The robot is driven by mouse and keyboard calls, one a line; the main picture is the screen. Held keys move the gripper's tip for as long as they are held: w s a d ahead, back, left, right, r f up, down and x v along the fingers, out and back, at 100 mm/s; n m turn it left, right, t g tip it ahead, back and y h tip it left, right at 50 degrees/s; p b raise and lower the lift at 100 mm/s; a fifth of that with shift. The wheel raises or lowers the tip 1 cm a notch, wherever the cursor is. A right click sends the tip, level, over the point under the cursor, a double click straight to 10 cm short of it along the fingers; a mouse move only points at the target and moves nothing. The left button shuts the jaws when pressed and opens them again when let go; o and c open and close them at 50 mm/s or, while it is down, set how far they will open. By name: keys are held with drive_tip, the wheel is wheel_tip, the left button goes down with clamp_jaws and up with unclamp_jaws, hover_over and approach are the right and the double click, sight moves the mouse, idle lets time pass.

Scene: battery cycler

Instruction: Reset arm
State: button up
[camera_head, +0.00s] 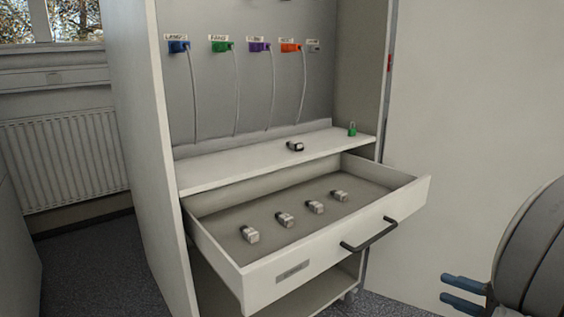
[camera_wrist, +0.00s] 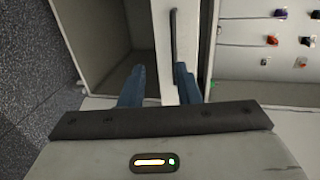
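My gripper (camera_head: 464,294) is at the lower right in the head view, to the right of the open drawer and apart from it. Its two blue fingers are spread with nothing between them. In the wrist view my gripper (camera_wrist: 160,85) also shows open and empty, with the drawer's front and its dark handle (camera_wrist: 173,38) beyond the fingertips. Part of my arm shows at the right edge of the head view.
The drawer (camera_head: 335,243) is pulled out and holds several small silver-and-white blocks. A dark block (camera_head: 295,146) and a green padlock-like item (camera_head: 352,129) are on the shelf (camera_head: 235,168) above. Coloured plugs hang on the back panel. A radiator (camera_head: 62,160) is left.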

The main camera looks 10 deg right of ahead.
drive_tip(key=w+a+r+n+g+p, duration=0.25)
drive_tip(key=a+r+g+p, duration=0.3)
drive_tip(key=a+p, duration=0.3)
drive_tip(key=w+a+r+n+g+p, duration=0.1)
drive_tip(key=a+r+n+g+p, duration=0.2)
drive_tip(key=a+r+g+p, duration=0.5)
drive_tip(key=s+a+r+n+t+h+p, duration=0.1)
drive_tip(key=a+r+n+t+h+p, duration=0.1)
drive_tip(key=a+r+n+h+p, duration=0.4)
drive_tip(key=a+r+n+p, duration=0.1)
drive_tip(key=a+r+p, duration=0.3)
drive_tip(key=p, duration=0.5)
wheel_tip(320, 180, up, 2)
drive_tip(key=shift+s+a+r+n+h, duration=0.25)
drive_tip(key=shift+s+a+n+h, duration=0.05)
drive_tip(key=shift+s+a+n, duration=0.1)
drive_tip(key=shift+d, duration=0.1)
